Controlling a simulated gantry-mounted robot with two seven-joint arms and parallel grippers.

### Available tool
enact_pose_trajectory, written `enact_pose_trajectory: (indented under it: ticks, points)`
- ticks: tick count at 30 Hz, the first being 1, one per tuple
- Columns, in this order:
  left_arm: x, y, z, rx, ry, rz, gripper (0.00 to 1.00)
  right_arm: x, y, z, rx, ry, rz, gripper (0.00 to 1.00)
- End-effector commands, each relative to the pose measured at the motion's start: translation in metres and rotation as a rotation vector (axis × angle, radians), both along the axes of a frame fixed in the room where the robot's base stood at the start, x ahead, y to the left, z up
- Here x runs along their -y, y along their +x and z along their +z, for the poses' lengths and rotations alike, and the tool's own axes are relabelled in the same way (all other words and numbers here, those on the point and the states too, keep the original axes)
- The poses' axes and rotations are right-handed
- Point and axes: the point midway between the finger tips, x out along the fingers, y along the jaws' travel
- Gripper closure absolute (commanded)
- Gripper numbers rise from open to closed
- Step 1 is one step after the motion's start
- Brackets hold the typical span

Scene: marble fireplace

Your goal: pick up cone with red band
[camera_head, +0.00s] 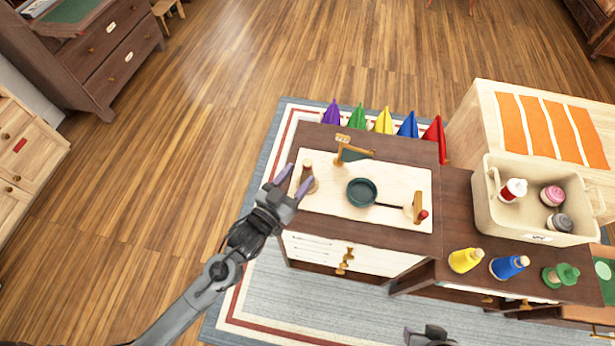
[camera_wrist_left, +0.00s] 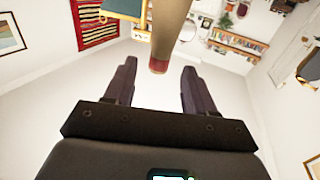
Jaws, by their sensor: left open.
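My left gripper (camera_head: 294,180) is open, at the left end of the cream board (camera_head: 325,204). A tan wooden peg (camera_head: 307,168) stands just beyond its fingertips. In the left wrist view a tan tapered piece with a red band at its narrow end (camera_wrist_left: 160,55) shows in line with the gap between the open fingers (camera_wrist_left: 158,80). It appears to be this peg; no contact shows. A white cone with red (camera_head: 513,190) lies in the cream bin at the right. Part of my right gripper (camera_head: 430,335) shows at the bottom edge; its jaws are unclear.
A dark green pan (camera_head: 362,192) sits on the board, with a wooden piece with a red end (camera_head: 420,211) to its right. The cream bin (camera_head: 540,238) stands at the right. Yellow (camera_head: 465,261), blue (camera_head: 509,267) and green (camera_head: 561,276) cones stand in front of it.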

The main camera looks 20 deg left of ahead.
Motion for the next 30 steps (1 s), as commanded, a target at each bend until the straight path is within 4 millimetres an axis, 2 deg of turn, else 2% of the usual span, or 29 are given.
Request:
enact_pose_trajectory:
  ticks: [12, 21, 23, 30]
  points:
    - [0.011, 0.045, 0.001, 0.002, 0.0, 0.0, 0.45, 0.0, 0.0, -0.017, 0.0, 0.0, 0.0, 0.57]
    - [0.012, 0.049, 0.001, 0.001, 0.0, 0.0, 0.45, 0.001, 0.0, -0.017, 0.0, -0.004, 0.003, 0.57]
    - [0.012, 0.048, 0.001, 0.001, 0.0, 0.0, 0.51, 0.001, 0.0, -0.017, 0.0, -0.005, 0.004, 0.57]
    - [0.012, 0.048, 0.001, 0.001, 0.0, 0.0, 0.88, 0.001, 0.0, -0.017, 0.0, -0.006, 0.003, 0.57]
